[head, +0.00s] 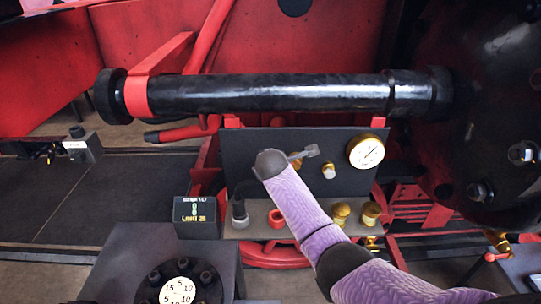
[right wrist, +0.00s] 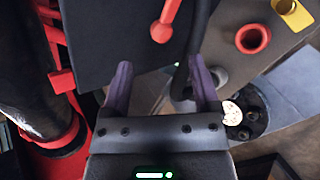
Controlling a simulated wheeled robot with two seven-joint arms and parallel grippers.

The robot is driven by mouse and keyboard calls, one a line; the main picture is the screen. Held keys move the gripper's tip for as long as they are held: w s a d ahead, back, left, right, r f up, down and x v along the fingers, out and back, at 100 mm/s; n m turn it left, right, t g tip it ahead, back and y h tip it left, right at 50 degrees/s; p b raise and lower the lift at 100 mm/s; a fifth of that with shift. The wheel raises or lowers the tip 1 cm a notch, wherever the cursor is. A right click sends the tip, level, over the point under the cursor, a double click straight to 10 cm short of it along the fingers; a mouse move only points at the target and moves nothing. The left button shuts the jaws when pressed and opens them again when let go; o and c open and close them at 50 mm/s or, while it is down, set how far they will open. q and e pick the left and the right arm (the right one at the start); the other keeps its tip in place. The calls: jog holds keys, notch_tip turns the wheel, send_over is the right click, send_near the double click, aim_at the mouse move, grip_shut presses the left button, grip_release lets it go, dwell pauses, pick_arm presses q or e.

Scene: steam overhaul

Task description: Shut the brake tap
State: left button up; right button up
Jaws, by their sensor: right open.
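A red lever with a rounded end (right wrist: 165,22) stands out from the dark panel in the right wrist view. In the head view a brass fitting with a grey lever (head: 306,152) sits on the upright dark panel (head: 240,150). I cannot tell for sure which of these is the brake tap. My right arm reaches in from the lower right in front of the panel, and its gripper is hidden in the head view. In the right wrist view my right gripper (right wrist: 160,66) is open and empty, its purple fingers apart, with the red lever beyond them. My left gripper is out of view.
A brass gauge (head: 365,151) is on the panel's right. The ledge below holds a red ring (head: 277,218), a black-topped grey part (head: 239,213) and brass caps (head: 371,213). A small display box (head: 195,217) stands left. A thick black pipe (head: 260,94) crosses above.

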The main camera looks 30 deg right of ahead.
jog(key=shift+v, duration=1.65)
